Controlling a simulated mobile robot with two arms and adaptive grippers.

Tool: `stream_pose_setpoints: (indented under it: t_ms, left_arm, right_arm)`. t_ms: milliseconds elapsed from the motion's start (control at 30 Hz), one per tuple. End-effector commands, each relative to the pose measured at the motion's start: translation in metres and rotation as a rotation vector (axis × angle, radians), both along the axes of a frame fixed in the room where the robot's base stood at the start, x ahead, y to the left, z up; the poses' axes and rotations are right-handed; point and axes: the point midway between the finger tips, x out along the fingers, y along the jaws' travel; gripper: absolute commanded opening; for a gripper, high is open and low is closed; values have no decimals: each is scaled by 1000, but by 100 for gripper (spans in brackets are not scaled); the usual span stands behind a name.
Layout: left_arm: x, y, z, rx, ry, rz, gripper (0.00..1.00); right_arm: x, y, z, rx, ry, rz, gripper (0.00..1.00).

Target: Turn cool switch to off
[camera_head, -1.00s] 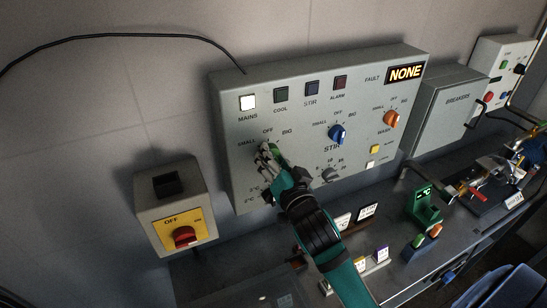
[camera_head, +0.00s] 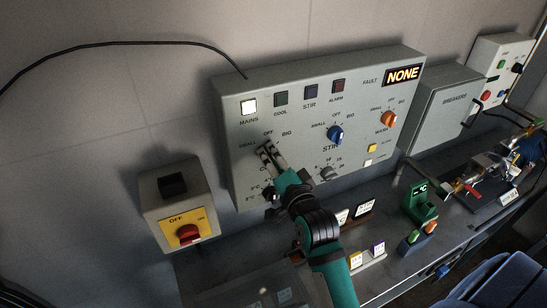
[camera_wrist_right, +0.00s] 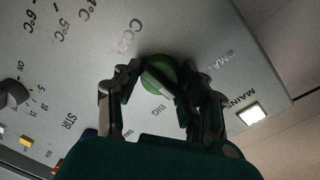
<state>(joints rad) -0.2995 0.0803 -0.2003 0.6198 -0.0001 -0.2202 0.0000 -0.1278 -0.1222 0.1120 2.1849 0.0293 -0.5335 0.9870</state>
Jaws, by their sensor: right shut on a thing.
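The cool switch is a round green knob (camera_wrist_right: 158,76) with a pale grip bar, on the grey control panel (camera_head: 236,180). My right gripper (camera_head: 268,152) is at this knob, and in the head view its fingers hide the knob. In the right wrist view the two fingers (camera_wrist_right: 162,88) stand on either side of the knob, shut on it. The bar slants down and right in that view, near the BIG label; I cannot tell its exact setting. In the head view, SMALL, OFF and BIG are printed around the switch. My left gripper is not in view.
The blue stir knob (camera_head: 336,134) and orange wash knob (camera_head: 388,119) are to the right on the panel. The mains lamp (camera_head: 248,107) is lit; the display (camera_head: 403,74) reads NONE. A red and yellow isolator (camera_head: 188,233) is at lower left. The bench below holds several items.

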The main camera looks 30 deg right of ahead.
Motion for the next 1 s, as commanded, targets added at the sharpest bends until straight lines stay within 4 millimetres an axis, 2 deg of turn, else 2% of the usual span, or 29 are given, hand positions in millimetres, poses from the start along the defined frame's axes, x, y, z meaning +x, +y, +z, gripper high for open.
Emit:
stream_pose_setpoints:
  t_ms: [300,333,500,800,1000]
  left_arm:
    - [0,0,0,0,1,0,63]
    - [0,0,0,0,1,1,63]
    - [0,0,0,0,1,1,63]
    - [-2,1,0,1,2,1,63]
    - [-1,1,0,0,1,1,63]
  right_arm:
    - [0,0,1,1,-4,-1,9]
    - [0,0,1,1,-4,-1,42]
    - [0,0,1,1,-3,-1,63]
    - [-2,0,0,1,0,0,63]
    - [-29,3,1,3,1,-1,63]
